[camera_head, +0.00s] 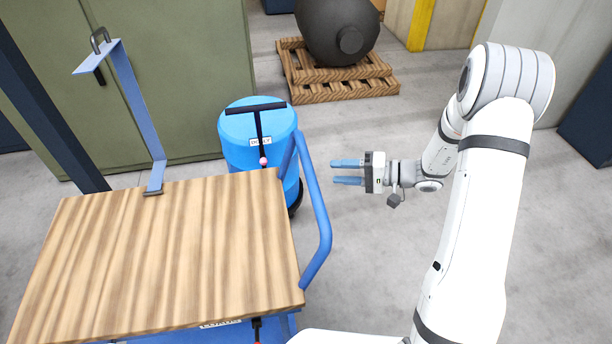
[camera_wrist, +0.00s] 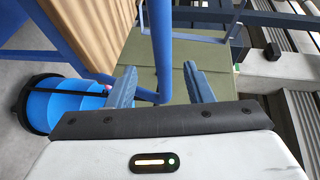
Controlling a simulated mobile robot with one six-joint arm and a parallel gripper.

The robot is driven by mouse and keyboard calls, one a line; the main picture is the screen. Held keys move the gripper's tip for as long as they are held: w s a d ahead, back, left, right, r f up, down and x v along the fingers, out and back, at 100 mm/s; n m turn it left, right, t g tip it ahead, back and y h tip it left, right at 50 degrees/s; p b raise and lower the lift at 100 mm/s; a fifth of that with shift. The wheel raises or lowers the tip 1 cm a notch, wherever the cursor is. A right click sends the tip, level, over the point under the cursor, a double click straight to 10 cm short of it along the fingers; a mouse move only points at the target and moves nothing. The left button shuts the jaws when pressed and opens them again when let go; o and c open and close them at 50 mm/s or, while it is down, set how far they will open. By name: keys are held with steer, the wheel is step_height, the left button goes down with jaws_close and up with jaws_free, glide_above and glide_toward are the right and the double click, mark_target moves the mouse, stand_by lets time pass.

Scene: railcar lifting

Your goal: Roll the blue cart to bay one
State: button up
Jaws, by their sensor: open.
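The blue cart has a wood-grain deck (camera_head: 160,260) and a blue tube handle (camera_head: 318,215) rising at its right end. My gripper (camera_head: 337,172) is open and empty, its two blue fingers pointing left toward the handle from its right side, with a gap between. In the wrist view the handle tube (camera_wrist: 162,50) runs upright and lines up between the two open fingers (camera_wrist: 160,80), ahead of them. A label at the cart's front edge is cut off. No bay marking is readable.
A blue drum-shaped thing (camera_head: 241,158) with a black T-handle stands just behind the cart. A green cabinet (camera_head: 205,80) is at the back left. A dark tank (camera_head: 335,28) sits on a wooden pallet (camera_head: 345,90) at the back. Grey floor (camera_head: 375,270) is clear right of the cart.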

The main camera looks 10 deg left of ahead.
mark_target(308, 176)
steer(key=a, duration=0.3)
steer(key=a+f+p, duration=0.1)
steer(key=a, duration=0.1)
steer(key=s+a+p, duration=0.1)
steer(key=a, duration=0.2)
steer(key=shift+a+f, duration=0.15)
steer(key=shift+a, duration=0.2)
steer(key=shift+w+a+f, duration=0.1)
steer(key=shift+a+f, duration=0.1)
steer(key=shift+a, duration=0.4)
steer(key=shift+c, duration=0.6)
jaws_close()
